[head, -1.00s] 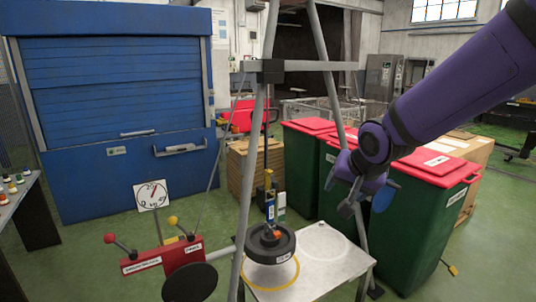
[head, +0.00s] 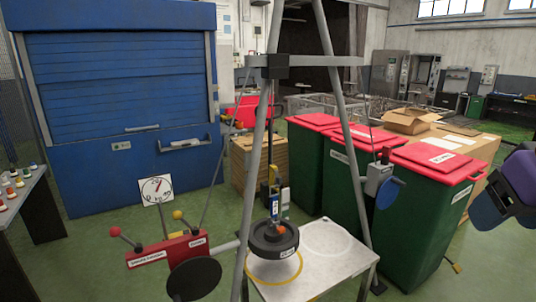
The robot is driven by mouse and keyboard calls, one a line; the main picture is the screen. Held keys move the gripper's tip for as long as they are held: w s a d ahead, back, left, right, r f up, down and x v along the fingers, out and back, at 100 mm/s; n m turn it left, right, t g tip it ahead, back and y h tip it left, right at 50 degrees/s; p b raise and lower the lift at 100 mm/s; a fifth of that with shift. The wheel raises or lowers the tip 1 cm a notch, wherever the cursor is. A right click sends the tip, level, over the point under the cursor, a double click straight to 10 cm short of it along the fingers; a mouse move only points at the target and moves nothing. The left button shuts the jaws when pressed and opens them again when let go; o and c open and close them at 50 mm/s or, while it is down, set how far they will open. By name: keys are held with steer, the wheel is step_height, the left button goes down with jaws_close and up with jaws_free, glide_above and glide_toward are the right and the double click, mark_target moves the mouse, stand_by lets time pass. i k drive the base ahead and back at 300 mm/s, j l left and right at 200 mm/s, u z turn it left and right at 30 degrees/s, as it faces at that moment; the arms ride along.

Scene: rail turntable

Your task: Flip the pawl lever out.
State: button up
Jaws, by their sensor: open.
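No lever can be read by name as the pawl lever. A small grey winch box (head: 376,178) with a blue disc (head: 389,193) sits on the right leg of the frame, and a short upright part with a small knob (head: 385,154) rises from it. A red box (head: 172,249) at lower left carries two levers, one with a red knob (head: 115,231) and one with a yellow knob (head: 177,214); its labels are too small to read. Only a purple part of my arm shows at the right edge, apart from the winch. My gripper is not recognisable in view.
The grey frame (head: 331,100) stands over a white table (head: 345,258) and a hanging black weight (head: 273,239). Green bins (head: 418,215) with red lids stand close behind the winch. A dial (head: 156,190) stands behind the red box. Green floor is clear at lower right.

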mark_target(176, 214)
steer(key=u, duration=1.2)
